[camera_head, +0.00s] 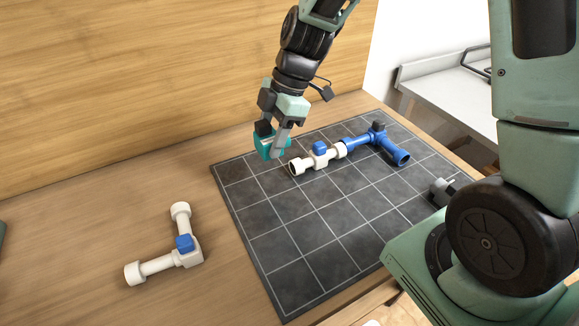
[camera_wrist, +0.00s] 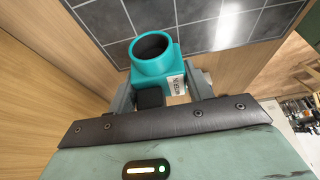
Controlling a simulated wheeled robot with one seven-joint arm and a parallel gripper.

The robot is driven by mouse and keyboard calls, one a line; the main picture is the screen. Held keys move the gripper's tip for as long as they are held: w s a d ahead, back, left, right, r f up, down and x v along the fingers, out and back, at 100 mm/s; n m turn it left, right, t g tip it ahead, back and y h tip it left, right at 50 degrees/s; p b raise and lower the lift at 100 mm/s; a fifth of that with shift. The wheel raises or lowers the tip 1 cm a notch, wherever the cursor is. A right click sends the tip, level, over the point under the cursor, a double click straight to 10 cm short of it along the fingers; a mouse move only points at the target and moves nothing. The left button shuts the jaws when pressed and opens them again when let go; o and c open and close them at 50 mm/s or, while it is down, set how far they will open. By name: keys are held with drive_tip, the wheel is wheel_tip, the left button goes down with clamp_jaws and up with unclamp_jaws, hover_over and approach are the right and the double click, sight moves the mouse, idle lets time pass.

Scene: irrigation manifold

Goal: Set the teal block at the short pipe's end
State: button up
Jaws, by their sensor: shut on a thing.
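My gripper (camera_head: 272,146) is shut on the teal block (camera_head: 265,150), above or at the far left edge of the dark grid mat. In the wrist view the teal block (camera_wrist: 153,62) sits between the fingers, its round open socket facing away from my palm and a small white label on its side. A short white pipe (camera_head: 318,159) with a blue valve handle lies on the mat, just right of the block. Its open left end is close to the block, with a small gap visible. Whether the block touches the mat is unclear.
A blue pipe (camera_head: 357,142) with a dark knob joins the white pipe's right end and bends toward the front. A separate white elbow pipe (camera_head: 186,255) with a blue handle lies on the wooden table at left. The mat's (camera_head: 290,240) front part is clear.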

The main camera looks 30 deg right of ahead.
drive_tip(key=shift+d+f, duration=0.15)
wheel_tip(320, 180, down, 10)
drive_tip(key=shift+r+p, duration=0.2)
drive_tip(key=shift+p, duration=0.2)
drive_tip(key=shift+f+b, duration=0.2)
drive_tip(key=shift+b, duration=0.1)
drive_tip(key=o, duration=1.3)
drive_tip(key=shift+r, duration=0.1)
